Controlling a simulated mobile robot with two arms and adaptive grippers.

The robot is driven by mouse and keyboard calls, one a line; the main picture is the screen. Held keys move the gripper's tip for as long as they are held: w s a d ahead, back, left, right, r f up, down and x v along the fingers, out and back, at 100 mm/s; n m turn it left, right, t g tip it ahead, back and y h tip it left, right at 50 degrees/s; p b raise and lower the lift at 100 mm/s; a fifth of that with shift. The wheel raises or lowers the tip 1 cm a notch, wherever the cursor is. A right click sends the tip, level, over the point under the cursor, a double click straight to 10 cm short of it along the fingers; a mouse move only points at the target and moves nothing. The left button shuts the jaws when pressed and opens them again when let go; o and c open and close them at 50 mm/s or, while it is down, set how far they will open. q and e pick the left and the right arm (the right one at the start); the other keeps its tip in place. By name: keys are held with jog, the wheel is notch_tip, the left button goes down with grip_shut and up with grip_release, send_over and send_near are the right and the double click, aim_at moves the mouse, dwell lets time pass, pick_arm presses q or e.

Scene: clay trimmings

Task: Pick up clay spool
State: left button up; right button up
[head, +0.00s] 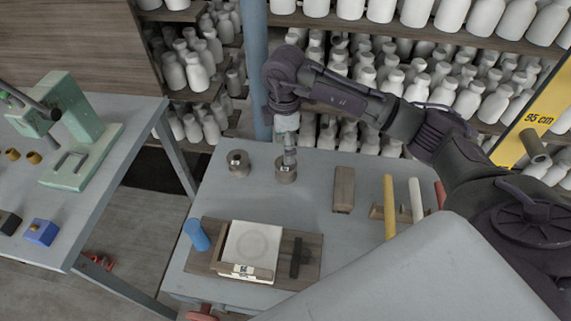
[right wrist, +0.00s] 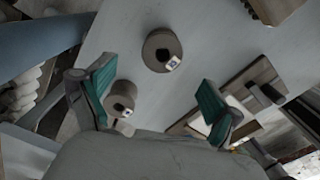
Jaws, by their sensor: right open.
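Two round grey-brown clay spools stand on the grey table, each with a dark centre hole and a small white tag. The right spool (head: 286,173) is directly below my right gripper (head: 289,153) in the head view, which partly covers it. The left spool (head: 238,164) stands a short way to its left. In the right wrist view, my open, empty gripper (right wrist: 157,80) has its teal fingers wide apart. One spool (right wrist: 156,60) lies beyond and between the fingertips; the other spool (right wrist: 122,105) is close beside the left finger. My left gripper is not in view.
A wooden board (head: 208,232) with a white slab (head: 252,240) and blue cylinder (head: 196,235) lies at the front. A wooden block (head: 343,190) and coloured rods stand right of the spools. A blue post (head: 256,70) and bottle shelves rise behind. Another table (head: 110,180) is left.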

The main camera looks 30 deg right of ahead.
aim_at(286, 169)
notch_tip(286, 169, down, 4)
jog(key=shift+f, duration=0.15)
jog(key=shift+d+f, duration=0.1)
jog(key=shift+f, duration=0.15)
jog(key=shift+s+f+p, duration=0.15)
jog(key=shift+f+p, duration=0.5)
jog(key=shift+f, duration=0.1)
notch_tip(286, 169, down, 3)
jog(key=shift+f+p, duration=0.15)
jog(key=shift+p, duration=0.15)
jog(key=shift+f, duration=0.2)
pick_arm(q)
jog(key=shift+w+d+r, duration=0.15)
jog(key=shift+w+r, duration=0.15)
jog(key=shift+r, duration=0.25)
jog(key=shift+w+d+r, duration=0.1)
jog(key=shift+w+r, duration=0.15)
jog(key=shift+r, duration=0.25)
pick_arm(e)
jog(key=c, duration=1.4)
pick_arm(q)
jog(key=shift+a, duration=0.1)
pick_arm(e)
jog(key=shift+r, duration=0.1)
jog(key=shift+c, duration=0.2)
